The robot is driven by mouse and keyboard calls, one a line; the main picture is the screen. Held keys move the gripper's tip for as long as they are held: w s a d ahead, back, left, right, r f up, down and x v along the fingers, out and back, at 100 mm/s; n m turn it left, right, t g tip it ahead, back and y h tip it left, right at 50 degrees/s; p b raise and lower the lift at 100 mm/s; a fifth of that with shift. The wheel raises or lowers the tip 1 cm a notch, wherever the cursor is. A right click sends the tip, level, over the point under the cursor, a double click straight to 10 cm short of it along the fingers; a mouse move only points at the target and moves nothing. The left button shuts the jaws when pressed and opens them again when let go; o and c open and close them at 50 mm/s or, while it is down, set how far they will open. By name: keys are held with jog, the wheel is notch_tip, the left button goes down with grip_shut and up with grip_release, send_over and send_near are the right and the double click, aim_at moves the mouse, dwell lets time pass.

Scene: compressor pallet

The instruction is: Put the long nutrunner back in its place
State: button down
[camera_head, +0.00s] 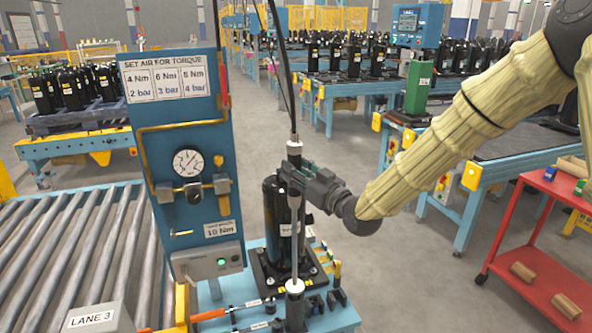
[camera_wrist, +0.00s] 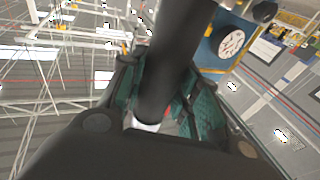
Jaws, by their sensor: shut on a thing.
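The long nutrunner (camera_head: 294,232) stands nearly upright in the head view, with a dark upper body, a silver shaft and a dark hose or cable rising from its top. My gripper (camera_head: 293,179) is shut around its upper part. In the wrist view the nutrunner's dark body (camera_wrist: 170,75) lies between the green-padded fingers. A black compressor (camera_head: 273,215) stands close behind the shaft.
A blue panel (camera_head: 180,110) with a gauge and torque labels stands just left. Shorter orange-marked tools (camera_head: 235,309) lie at the station's front. Rollers (camera_head: 60,255) run at left. A red cart (camera_head: 535,262) stands at right, with clear floor between.

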aim_at(296, 195)
jog(key=shift+f+b, duration=1.25)
jog(key=shift+f, duration=0.4)
dwell(1.3)
jog(key=c, duration=1)
grip_release()
jog(key=shift+o, duration=0.2)
jog(key=shift+f, duration=0.2)
jog(key=v, duration=1.2)
jog(key=shift+a+r, duration=0.1)
jog(key=s+d+f+m+g+h, duration=0.2)
jog(key=s+f+h, duration=0.15)
jog(key=f, duration=0.75)
jog(key=s+d+f+m+g+h, duration=0.15)
jog(key=s+f, duration=0.35)
jog(key=f, duration=0.6)
jog(key=s+d+f+m+g+h, duration=0.2)
jog(key=s+f+h, duration=0.15)
jog(key=f, duration=0.75)
jog(key=s+d+f+m+g+h, duration=0.1)
jog(key=s+d+f+g, duration=0.2)
jog(key=s+f, duration=0.3)
jog(key=s+d+f+m+g+h, duration=0.1)
jog(key=s+f, duration=0.5)
jog(key=s, duration=0.8)
jog(key=s+d+f+m+g+h, duration=0.1)
jog(key=s+d+f+g, duration=0.4)
jog(key=s, duration=0.5)
jog(key=shift+s+f+h, duration=0.15)
jog(key=shift+f+h, duration=0.5)
jog(key=shift+f, duration=0.05)
